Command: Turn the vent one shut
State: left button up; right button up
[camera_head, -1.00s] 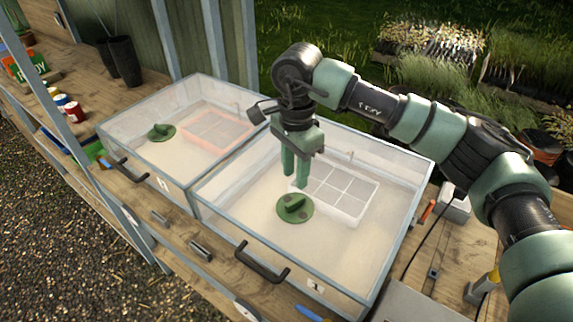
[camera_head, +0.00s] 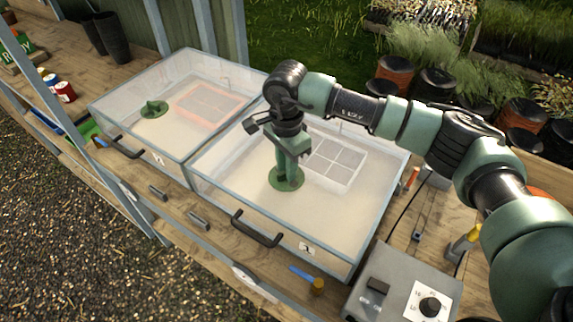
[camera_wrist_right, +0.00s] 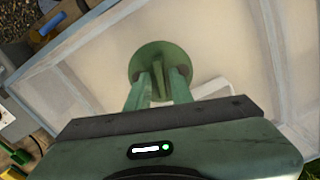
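Vent one is a round green disc (camera_head: 287,179) with a raised fin, on the clear lid of the right box, labelled 1 (camera_head: 307,247). My right gripper (camera_head: 289,177) points down over it with its fingertips at the disc. In the right wrist view, the fin (camera_wrist_right: 157,76) of the vent stands between the two fingers (camera_wrist_right: 160,86), which look apart with narrow gaps beside it. The fingers hide most of the fin in the head view. My left gripper is not in view.
The left box has a similar green vent (camera_head: 153,109) and an orange-rimmed tray (camera_head: 209,103) inside. A black handle (camera_head: 256,231) is on the right box's front. A grey control box with a dial (camera_head: 431,306) stands at the lower right.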

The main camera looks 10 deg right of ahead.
grip_shut()
jog(key=shift+f+m+b, duration=0.2)
jog(key=shift+m+b, duration=0.6)
jog(key=shift+b, duration=0.3)
jog(key=m+b, duration=0.5)
jog(key=shift+w, duration=0.1)
jog(key=m+b, duration=0.2)
jog(key=m, duration=0.1)
jog(key=shift+m+b, duration=0.3)
jog(key=shift+m, duration=0.1)
pick_arm(q)
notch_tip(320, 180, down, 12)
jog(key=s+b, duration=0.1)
jog(key=b, duration=0.1)
pick_arm(e)
jog(key=shift+r+m, duration=0.2)
jog(key=shift+m, duration=1.7)
jog(key=shift+o, duration=2.2)
grip_release()
